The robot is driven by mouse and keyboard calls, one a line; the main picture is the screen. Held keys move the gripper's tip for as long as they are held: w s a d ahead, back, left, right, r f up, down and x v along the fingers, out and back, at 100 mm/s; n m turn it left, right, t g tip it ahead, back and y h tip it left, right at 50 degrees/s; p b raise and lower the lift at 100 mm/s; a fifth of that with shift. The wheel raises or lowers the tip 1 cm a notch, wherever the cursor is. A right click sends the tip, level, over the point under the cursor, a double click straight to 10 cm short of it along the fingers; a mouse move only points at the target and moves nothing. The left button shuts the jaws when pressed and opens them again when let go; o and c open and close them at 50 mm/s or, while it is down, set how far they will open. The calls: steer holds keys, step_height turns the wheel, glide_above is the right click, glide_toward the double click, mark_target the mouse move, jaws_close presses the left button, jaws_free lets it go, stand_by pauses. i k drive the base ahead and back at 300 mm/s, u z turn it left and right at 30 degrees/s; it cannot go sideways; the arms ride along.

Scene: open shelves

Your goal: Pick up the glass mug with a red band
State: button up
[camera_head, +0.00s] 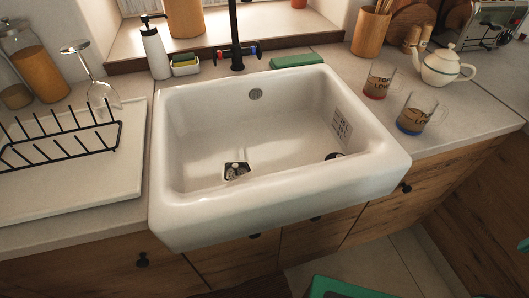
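The glass mug with a red band (378,80) stands upright on the counter to the right of the sink. Its red band is at the base, dark lettering shows on its side, and its handle points right. A second glass mug with a blue band (414,113) stands in front of it and to the right, nearer the counter's front edge. The two mugs are apart. My gripper is not in view.
A white sink (285,197) fills the middle. A teapot (442,66) stands behind and right of the mugs, and a wooden utensil holder (370,33) behind them. A black dish rack (60,146) and upturned wine glass (100,93) are left. Bare counter (470,108) lies right of the mugs.

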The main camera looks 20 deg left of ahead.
mark_target(381, 74)
steer(key=k, duration=1.3)
steer(key=z, duration=0.25)
steer(key=i, duration=2)
steer(key=u, duration=0.65)
